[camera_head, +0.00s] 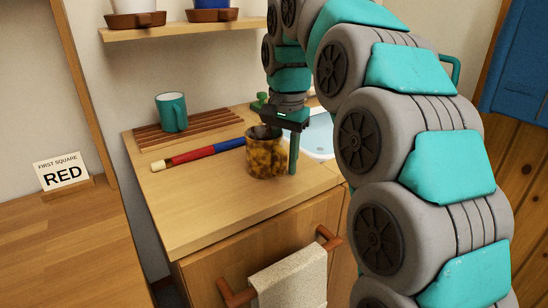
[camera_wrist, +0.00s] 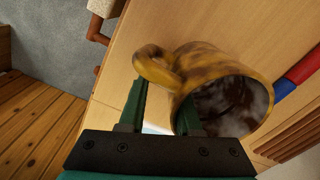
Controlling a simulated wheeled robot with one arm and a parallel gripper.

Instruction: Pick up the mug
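A mottled yellow-brown mug (camera_head: 268,155) stands upright near the right front of the wooden counter, with my gripper (camera_head: 283,140) at its rim. In the wrist view the mug (camera_wrist: 225,90) shows its dark, shiny inside and its handle (camera_wrist: 155,66) at the left. My gripper (camera_wrist: 163,105) is open there, pointing down. One finger is outside the mug and the other appears to be inside its mouth, with the wall between them. Contact cannot be told. A second, teal mug (camera_head: 172,112) stands on a slatted wooden rack (camera_head: 190,129) at the back left.
A red, blue and tan rod (camera_head: 197,155) lies behind the mottled mug. A sink (camera_head: 321,137) is at the right. A towel (camera_head: 290,284) hangs on a rail at the counter's front. Potted plants' shelf (camera_head: 180,30) is above.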

